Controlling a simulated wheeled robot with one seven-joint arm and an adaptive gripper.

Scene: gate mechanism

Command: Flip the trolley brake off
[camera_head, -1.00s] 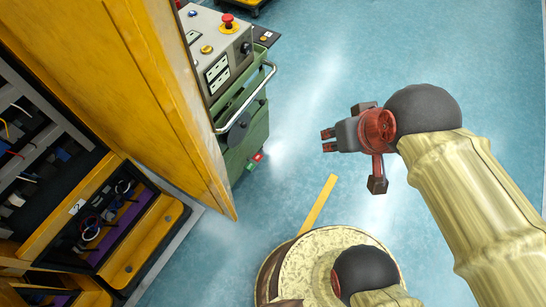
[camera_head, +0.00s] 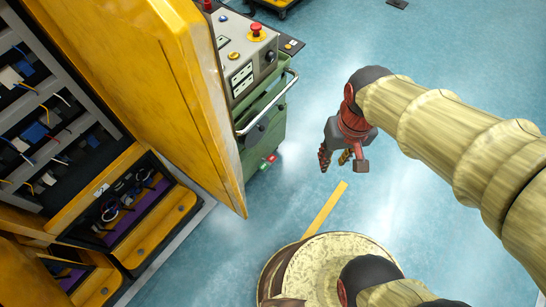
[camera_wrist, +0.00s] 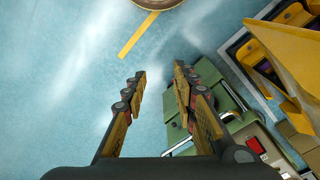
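The green trolley (camera_head: 264,125) stands left of my gripper in the head view, with a grey control panel on top and a metal handle rail (camera_head: 268,108). A small red and green pedal-like part (camera_head: 268,162), which looks like the brake, sticks out low at its near end. My gripper (camera_head: 335,160) is open and empty, fingers pointing down, to the right of that part and apart from it. In the wrist view, my gripper (camera_wrist: 160,76) has its fingers spread over bare floor. Green trolley surfaces (camera_wrist: 212,92) lie beside the right finger; I cannot clearly make out the brake there.
A yellow cabinet door (camera_head: 190,90) hangs open left of the trolley, with a wired cabinet (camera_head: 100,190) behind it. A red emergency button (camera_head: 256,30) tops the panel. A yellow floor strip (camera_head: 326,208) lies below my gripper.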

